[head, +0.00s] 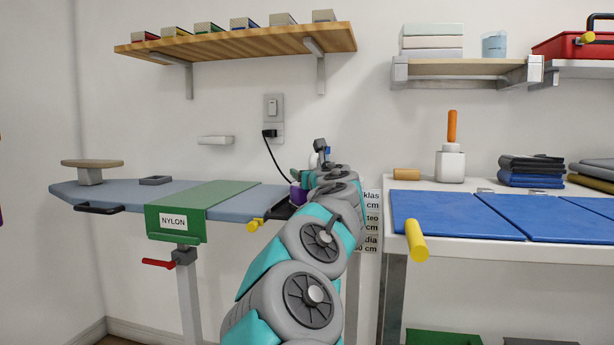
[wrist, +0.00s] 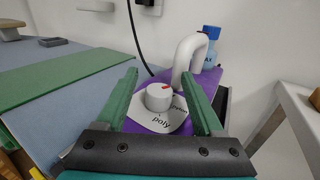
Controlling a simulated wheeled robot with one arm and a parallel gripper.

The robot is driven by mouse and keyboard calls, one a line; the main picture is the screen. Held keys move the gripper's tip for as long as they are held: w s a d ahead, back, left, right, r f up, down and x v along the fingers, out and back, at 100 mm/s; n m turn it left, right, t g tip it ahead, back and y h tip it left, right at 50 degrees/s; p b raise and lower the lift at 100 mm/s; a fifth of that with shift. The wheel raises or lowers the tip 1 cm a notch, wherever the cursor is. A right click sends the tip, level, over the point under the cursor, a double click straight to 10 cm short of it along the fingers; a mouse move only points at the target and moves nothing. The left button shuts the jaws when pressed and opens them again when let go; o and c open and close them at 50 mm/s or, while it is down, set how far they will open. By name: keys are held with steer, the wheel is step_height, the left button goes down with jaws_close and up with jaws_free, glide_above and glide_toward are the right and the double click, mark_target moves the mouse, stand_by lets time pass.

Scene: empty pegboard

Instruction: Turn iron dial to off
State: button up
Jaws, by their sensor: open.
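The iron (wrist: 205,85) is purple with a white handle and stands at the right end of the ironing board (head: 235,197); in the head view my arm hides most of it. Its dial (wrist: 159,97) is a white round knob with a red mark, on a white label plate reading "poly" with other words partly hidden. The red mark points to the upper right. My gripper (wrist: 160,105) is open, its two green fingers on either side of the dial. I cannot tell whether they touch it.
A green cloth (head: 205,200) with a NYLON tag lies over the board. A black cord (wrist: 137,40) runs up the wall behind the iron to a socket (head: 273,130). A white table (head: 520,235) with blue mats stands to the right.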

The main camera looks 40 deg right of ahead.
step_height(320, 180, up, 2)
steer(key=shift+r+p, duration=0.2)
steer(key=shift+p, duration=0.25)
steer(key=shift+s+r, duration=0.1)
steer(key=shift+s, duration=0.1)
steer(key=a+r+v, duration=0.1)
steer(key=a+v, duration=0.1)
steer(key=v, duration=1.3)
steer(key=shift+a+r+b, duration=0.2)
steer(key=shift+a+b, duration=0.05)
steer(key=shift+b, duration=0.15)
steer(key=shift+w, duration=0.15)
